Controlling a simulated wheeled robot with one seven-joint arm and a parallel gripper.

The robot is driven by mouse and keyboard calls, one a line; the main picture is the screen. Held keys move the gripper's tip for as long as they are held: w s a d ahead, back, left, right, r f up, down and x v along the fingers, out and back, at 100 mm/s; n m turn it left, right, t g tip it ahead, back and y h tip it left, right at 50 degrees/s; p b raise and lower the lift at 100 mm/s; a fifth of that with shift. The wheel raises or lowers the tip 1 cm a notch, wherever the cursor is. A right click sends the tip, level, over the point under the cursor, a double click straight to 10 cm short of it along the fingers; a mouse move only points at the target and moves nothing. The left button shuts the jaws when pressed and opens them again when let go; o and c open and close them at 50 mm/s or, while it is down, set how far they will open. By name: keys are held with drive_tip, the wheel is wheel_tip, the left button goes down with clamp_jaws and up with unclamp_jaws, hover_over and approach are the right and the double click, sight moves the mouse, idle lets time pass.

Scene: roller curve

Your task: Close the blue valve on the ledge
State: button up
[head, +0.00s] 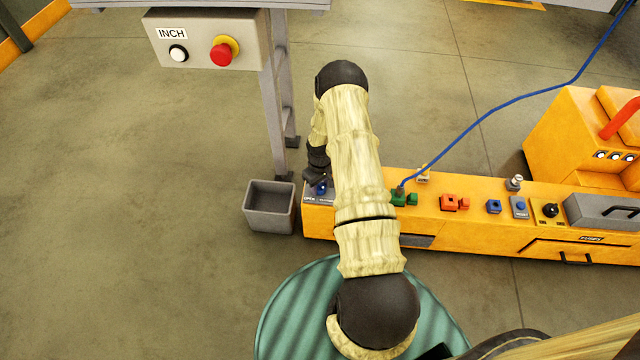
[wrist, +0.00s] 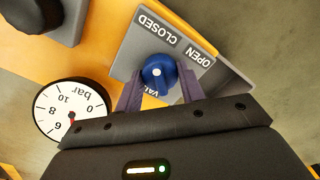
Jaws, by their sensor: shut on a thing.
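The blue valve (wrist: 158,70) is a round knob on a grey plate (wrist: 128,62) marked CLOSED and OPEN. In the wrist view the CLOSED label is above the knob and the OPEN label is to its right; the lettering appears upside down. My gripper (wrist: 158,88) has one finger on each side of the knob and is shut on it. I cannot tell clearly which label the knob points to. In the head view my gripper (head: 317,177) is at the left end of the yellow ledge (head: 470,228), and the valve (head: 321,189) shows as a small blue patch partly hidden under it.
A pressure gauge (wrist: 72,110) sits beside the valve plate. A grey bin (head: 270,206) stands left of the ledge. A blue cable (head: 500,102) runs to a green connector (head: 404,198). Other controls line the ledge to the right. A post with an INCH panel (head: 207,40) stands behind.

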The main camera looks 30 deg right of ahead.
sight(320, 185)
drive_tip(key=shift+w, duration=0.1)
drive_tip(key=o, duration=1)
drive_tip(key=shift+r, duration=0.1)
wheel_tip(320, 185, up, 17)
drive_tip(key=p, duration=0.5)
drive_tip(key=shift+r, duration=0.1)
drive_tip(key=shift+r, duration=0.1)
